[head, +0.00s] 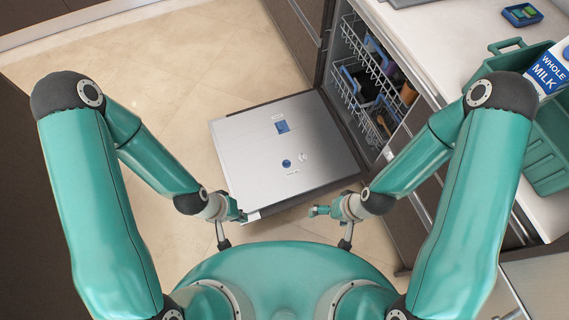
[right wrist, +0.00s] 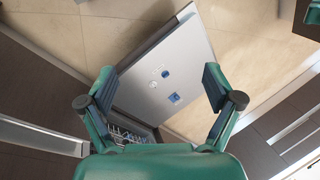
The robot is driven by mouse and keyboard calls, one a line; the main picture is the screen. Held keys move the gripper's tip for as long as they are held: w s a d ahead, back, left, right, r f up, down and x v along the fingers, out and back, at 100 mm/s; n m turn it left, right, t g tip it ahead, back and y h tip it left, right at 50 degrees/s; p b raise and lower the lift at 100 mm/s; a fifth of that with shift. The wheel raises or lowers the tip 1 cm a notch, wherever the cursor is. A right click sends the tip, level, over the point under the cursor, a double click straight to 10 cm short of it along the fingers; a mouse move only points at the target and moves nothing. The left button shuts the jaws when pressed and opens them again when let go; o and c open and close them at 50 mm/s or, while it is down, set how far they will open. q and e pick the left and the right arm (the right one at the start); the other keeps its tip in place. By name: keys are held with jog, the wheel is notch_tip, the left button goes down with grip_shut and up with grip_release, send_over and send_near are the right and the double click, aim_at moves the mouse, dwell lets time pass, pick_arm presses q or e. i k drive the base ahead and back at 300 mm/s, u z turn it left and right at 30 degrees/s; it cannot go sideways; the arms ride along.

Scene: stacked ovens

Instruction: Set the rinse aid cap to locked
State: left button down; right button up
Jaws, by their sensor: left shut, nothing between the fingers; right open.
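The dishwasher door (head: 250,160) lies folded down flat, its silver inner face up. The round blue rinse aid cap (head: 287,163) sits on it, with a small pale mark beside it; its setting is too small to read. In the right wrist view the cap (right wrist: 165,74) and the blue square (right wrist: 174,97) show between my fingers, at a distance. My left gripper (head: 242,216) is shut and empty near the door's lower left corner. My right gripper (head: 313,211) is open and empty near its lower right edge.
The dishwasher racks (head: 365,75) hold dishes inside the opening on the right. The counter (head: 440,40) carries a green crate (head: 550,160), a milk carton (head: 549,72) and a small blue tray (head: 522,14). Tiled floor (head: 150,90) is clear left of the door.

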aim_at(286, 162)
jog(key=k, duration=1.2)
jog(key=u, duration=0.2)
jog(key=i, duration=0.6)
jog(key=u, duration=0.55)
jog(key=i, duration=0.9)
jog(key=u, duration=0.15)
